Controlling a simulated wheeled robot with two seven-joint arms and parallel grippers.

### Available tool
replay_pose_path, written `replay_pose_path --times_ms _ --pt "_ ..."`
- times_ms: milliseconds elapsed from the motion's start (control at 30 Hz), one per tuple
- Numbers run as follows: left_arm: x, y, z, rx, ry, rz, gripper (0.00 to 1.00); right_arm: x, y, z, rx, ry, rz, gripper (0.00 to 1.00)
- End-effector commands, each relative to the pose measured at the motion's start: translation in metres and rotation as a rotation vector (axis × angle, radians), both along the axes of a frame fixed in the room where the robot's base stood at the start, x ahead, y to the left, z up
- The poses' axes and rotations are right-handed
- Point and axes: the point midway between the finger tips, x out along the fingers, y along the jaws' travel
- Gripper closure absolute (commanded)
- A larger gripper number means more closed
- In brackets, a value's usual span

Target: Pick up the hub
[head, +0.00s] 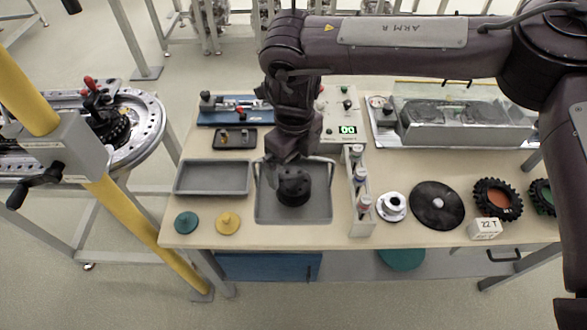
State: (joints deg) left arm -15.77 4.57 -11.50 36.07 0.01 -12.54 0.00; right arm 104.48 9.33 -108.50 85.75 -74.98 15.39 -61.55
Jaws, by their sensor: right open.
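A black round part with small holes in its side, which I take to be the hub (293,190), sits in a grey tray (318,214) with a wire handle at the middle of the bench. My right gripper (289,160) points down from above, directly over the hub. It is open; its fingers are dark and partly merge with the hub, so I cannot tell whether they are above or around it. My left gripper is not in view.
An empty grey tray (213,178) stands to the left, with a teal knobbed disc (186,222) and a yellow one (228,222) in front. A rack of vials (358,190) stands close right, then a white flanged part (392,206), a black disc (436,206) and toothed wheels (497,199).

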Motion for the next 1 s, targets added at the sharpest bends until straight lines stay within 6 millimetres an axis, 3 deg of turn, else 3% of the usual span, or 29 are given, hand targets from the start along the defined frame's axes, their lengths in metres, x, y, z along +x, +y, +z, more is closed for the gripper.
replay_pose_path --times_ms 300,400,600,833,1000 --pt "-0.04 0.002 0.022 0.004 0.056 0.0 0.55 0.0 0.0 -0.031 -0.003 0.004 0.0 0.0" --pt "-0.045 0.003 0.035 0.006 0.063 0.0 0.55 0.001 0.001 -0.045 -0.002 0.005 0.0 0.0" --pt "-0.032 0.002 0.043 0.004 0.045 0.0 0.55 0.001 0.001 -0.071 -0.002 0.003 -0.001 0.0" --pt "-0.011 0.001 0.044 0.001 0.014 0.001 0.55 0.002 0.002 -0.074 -0.001 0.001 0.0 0.0" --pt "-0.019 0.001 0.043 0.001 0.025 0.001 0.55 0.002 0.001 -0.074 -0.001 0.001 0.0 0.2"
